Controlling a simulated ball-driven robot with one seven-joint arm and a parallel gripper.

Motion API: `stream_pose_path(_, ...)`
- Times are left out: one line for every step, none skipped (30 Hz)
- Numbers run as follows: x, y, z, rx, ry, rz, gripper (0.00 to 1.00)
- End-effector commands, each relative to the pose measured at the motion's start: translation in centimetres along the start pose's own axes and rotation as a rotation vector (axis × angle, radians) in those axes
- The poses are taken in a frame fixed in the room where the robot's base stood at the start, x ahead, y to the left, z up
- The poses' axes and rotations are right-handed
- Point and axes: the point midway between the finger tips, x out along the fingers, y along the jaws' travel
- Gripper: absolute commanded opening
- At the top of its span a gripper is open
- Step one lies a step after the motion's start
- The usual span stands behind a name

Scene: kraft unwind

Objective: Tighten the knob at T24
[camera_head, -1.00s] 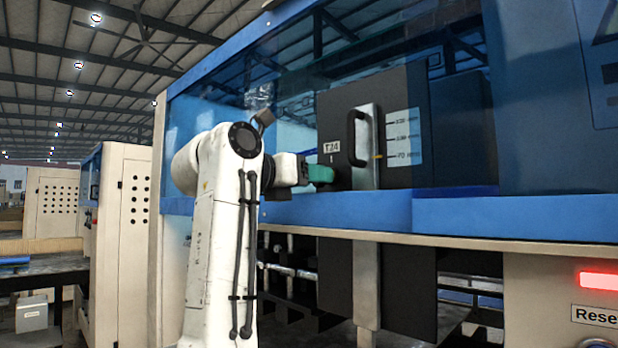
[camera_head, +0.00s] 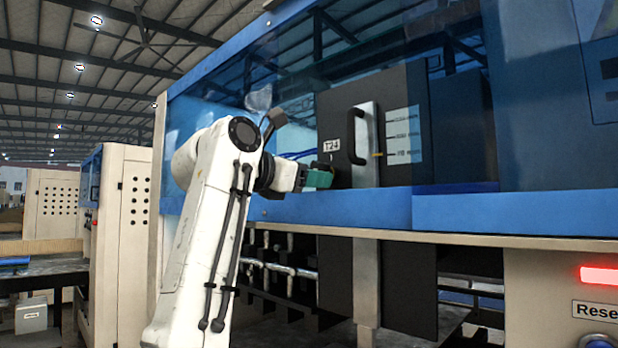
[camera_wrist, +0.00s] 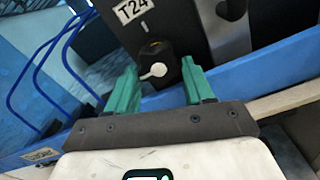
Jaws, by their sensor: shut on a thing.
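The T24 label (camera_wrist: 133,10) sits on a dark panel above a small dark knob (camera_wrist: 151,56) with a white pointer, in the wrist view. The label also shows in the head view (camera_head: 331,146). My gripper (camera_wrist: 160,67) has its two teal fingers on either side of the knob and is shut on it. The knob sits tilted in this view, its pointer aimed to the lower left. In the head view my gripper (camera_head: 320,178) is at the panel just below the label, and it hides the knob there.
A black handle (camera_head: 356,136) on a metal plate stands right of the label. A blue rail (camera_head: 370,208) runs below the panel. Blue cables (camera_wrist: 42,70) hang left of my fingers. A tinted blue cover (camera_head: 230,110) lies behind my arm.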

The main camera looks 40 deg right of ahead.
Motion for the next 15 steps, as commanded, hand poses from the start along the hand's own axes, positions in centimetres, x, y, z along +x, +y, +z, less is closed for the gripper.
stream_pose_path(-0.11,0.06,-0.04,0.001,0.0,0.002,0.22)
stream_pose_path(-0.12,0.06,-0.03,0.001,0.0,0.002,0.22)
stream_pose_path(-0.12,0.06,-0.04,0.0,0.0,0.002,0.22)
stream_pose_path(-0.12,0.06,-0.04,0.0,0.0,0.002,0.22)
stream_pose_path(-0.13,0.07,-0.04,-0.001,0.0,0.002,0.22)
stream_pose_path(-0.14,0.07,-0.05,-0.001,0.0,0.002,0.22)
stream_pose_path(-0.14,0.07,-0.05,-0.001,0.0,0.002,0.22)
stream_pose_path(-0.14,0.07,-0.05,-0.001,0.0,0.002,0.55)
stream_pose_path(-0.14,0.07,-0.05,-0.002,0.0,0.002,0.59)
stream_pose_path(-0.13,0.06,-0.05,-0.002,0.0,0.002,0.62)
stream_pose_path(-0.13,0.06,-0.05,-0.002,0.0,0.002,0.65)
stream_pose_path(-0.12,0.05,-0.05,-0.002,0.0,0.002,0.68)
stream_pose_path(-0.11,0.05,-0.04,-0.002,0.0,0.001,0.71)
stream_pose_path(-0.1,0.05,-0.04,-0.002,0.0,0.001,0.74)
stream_pose_path(-0.09,0.04,-0.04,-0.002,0.0,0.001,0.78)
